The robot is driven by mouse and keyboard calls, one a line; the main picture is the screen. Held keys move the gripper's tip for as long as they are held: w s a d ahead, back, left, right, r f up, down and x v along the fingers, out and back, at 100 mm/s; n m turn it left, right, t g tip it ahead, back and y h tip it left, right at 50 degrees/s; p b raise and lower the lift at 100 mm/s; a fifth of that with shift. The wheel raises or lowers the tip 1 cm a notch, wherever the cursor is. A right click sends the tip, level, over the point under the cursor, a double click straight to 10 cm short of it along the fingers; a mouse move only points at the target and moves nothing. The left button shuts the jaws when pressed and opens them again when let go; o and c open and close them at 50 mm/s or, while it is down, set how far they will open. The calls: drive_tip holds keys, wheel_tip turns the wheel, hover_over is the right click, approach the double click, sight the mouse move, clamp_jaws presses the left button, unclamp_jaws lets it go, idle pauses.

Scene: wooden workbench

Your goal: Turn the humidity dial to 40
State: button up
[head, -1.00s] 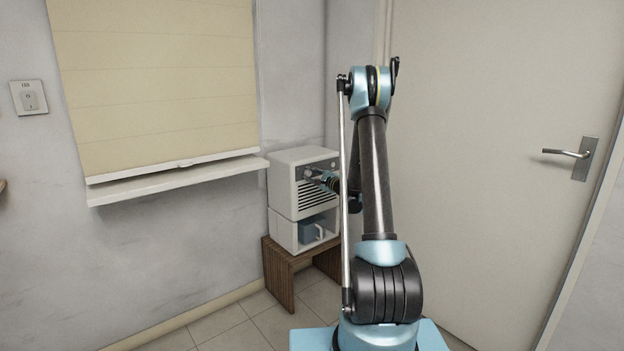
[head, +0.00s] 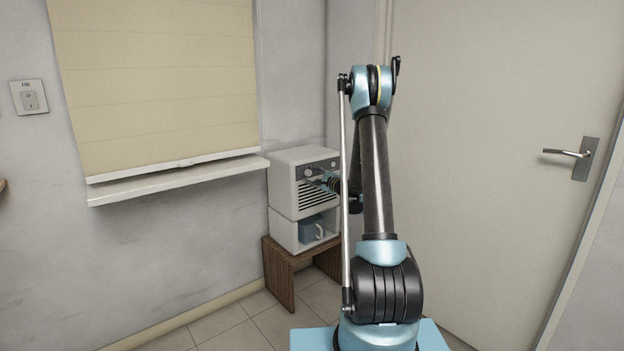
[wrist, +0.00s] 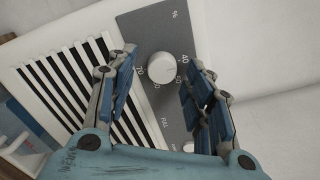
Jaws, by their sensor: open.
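The humidity dial (wrist: 161,69) is a round white knob on the grey panel of a white appliance (head: 287,187). In the wrist view, 70 is printed left of it and 40 to its upper right; a % sign is above. The other numbers are partly hidden or too small to read, and I cannot make out where the dial points. My gripper (wrist: 164,62) is open, with one finger on each side of the dial; a gap shows on both sides. In the head view my gripper (head: 320,180) is at the appliance's front, just below the dial.
The appliance stands on a low wooden stool (head: 276,262) in the corner. A vent grille (wrist: 70,85) is beside the panel, and a blue tank with a white handle (head: 312,230) sits below. A window sill (head: 180,180) is at left; a closed door (head: 490,130) is at right.

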drive_tip(key=v, duration=1.1)
drive_tip(key=shift+s, duration=0.2)
drive_tip(key=s+a+r+n+g+h, duration=0.15)
drive_tip(key=s+a+n+g, duration=0.3)
drive_tip(key=s, duration=0.65)
drive_tip(key=s+a+r+n+g+h, duration=0.1)
drive_tip(key=s+a+r+n+g, duration=0.4)
drive_tip(key=s, duration=0.6)
drive_tip(key=s+d+f+n+g+h, duration=0.1)
drive_tip(key=s+d+f+n+h, duration=0.1)
drive_tip(key=s, duration=0.7)
drive_tip(key=s+d+f+n+g+h, duration=0.1)
drive_tip(key=s+d+f+n+h, duration=0.2)
drive_tip(key=s, duration=0.7)
drive_tip(key=s+d+f+n+g+h, duration=0.1)
drive_tip(key=s+d+f+n+h, duration=0.1)
drive_tip(key=s+d, duration=0.4)
drive_tip(key=s+f+h, duration=0.1)
drive_tip(key=s+f, duration=0.1)
drive_tip(key=s, duration=0.2)
drive_tip(key=shift+d+f+n, duration=0.3)
drive_tip(key=shift+n, duration=0.05)
drive_tip(key=shift+w+f, duration=0.2)
drive_tip(key=shift+w, duration=0.2)
